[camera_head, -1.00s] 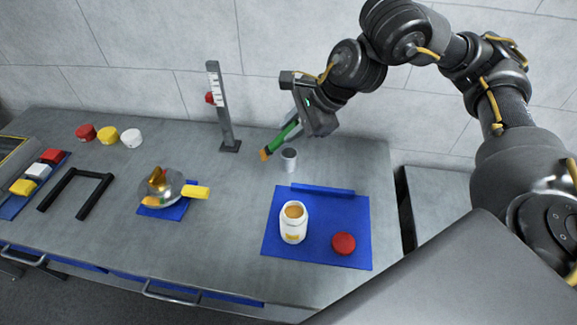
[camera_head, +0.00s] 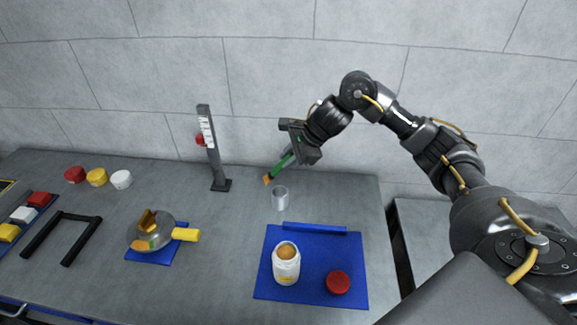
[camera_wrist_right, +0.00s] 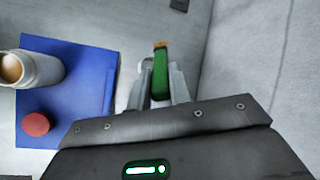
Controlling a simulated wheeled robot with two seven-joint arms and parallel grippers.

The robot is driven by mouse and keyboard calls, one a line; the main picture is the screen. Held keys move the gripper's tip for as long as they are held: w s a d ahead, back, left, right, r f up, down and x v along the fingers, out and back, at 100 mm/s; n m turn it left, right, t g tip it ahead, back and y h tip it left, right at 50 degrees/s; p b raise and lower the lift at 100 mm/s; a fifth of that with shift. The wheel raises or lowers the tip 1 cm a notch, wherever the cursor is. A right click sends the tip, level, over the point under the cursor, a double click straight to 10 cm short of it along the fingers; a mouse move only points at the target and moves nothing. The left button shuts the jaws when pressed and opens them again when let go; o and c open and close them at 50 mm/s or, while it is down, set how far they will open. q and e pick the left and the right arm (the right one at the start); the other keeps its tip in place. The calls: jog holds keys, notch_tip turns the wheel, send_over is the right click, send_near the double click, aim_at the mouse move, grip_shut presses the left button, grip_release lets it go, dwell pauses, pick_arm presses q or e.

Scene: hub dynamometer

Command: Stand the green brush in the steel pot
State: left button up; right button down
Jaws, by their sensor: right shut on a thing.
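The green brush (camera_head: 283,166) has a green handle and an orange-brown bristle end. My right gripper (camera_head: 290,154) is shut on its handle and holds it tilted, bristles down and to the left. The right wrist view shows the green handle (camera_wrist_right: 160,76) between the two fingers (camera_wrist_right: 160,88). The steel pot (camera_head: 280,198) is a small grey cup standing on the bench. The bristle end is above and slightly left of the pot's rim in the head view, apart from it. In the right wrist view I cannot make out the pot clearly. My left gripper is not in view.
A blue mat (camera_head: 335,255) in front of the pot holds a white jar (camera_head: 286,268) and a red lid (camera_head: 338,283). A gauge post (camera_head: 213,150) stands left of the pot. A metal hub (camera_head: 150,235) sits further left. The bench between is clear.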

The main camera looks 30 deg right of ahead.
aim_at(278, 169)
jog(key=shift+w+d+f, duration=0.2)
jog(key=shift+f, duration=0.1)
jog(key=shift+w+f+p, duration=0.1)
jog(key=shift+f+p, duration=0.25)
jog(key=shift+p, duration=0.05)
notch_tip(278, 169, down, 3)
jog(key=shift+d+r+p, duration=0.1)
jog(key=shift+r+p, duration=0.05)
jog(key=shift+p, duration=0.45)
